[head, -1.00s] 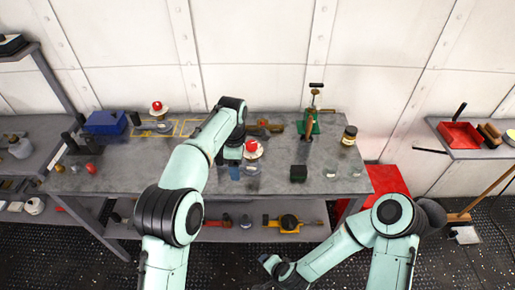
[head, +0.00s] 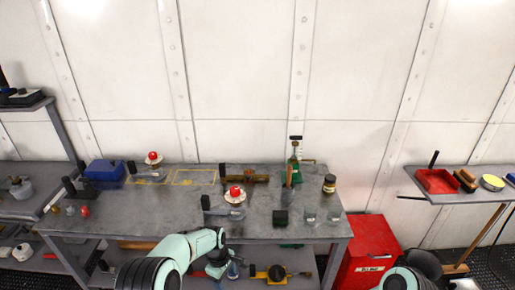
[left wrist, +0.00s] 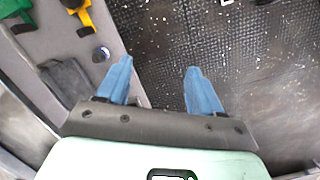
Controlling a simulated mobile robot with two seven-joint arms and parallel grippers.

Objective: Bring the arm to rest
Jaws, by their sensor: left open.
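My left arm (head: 185,254) is mint green with black joints and reaches up from the bottom of the head view, in front of the workbench. My left gripper (left wrist: 158,78) has two blue fingers, spread apart with nothing between them, above the black studded floor in the left wrist view. In the head view only a small blue part of it shows low beside the lower shelf. Only the top of my right arm (head: 404,280) shows at the bottom edge; its gripper is out of view.
The grey workbench (head: 150,212) holds a blue box (head: 104,170), a red-topped item on a white dish (head: 235,196), a green press (head: 295,172) and jars. A yellow tool (head: 270,273) lies on its lower shelf. A red cabinet (head: 367,249) stands right of it.

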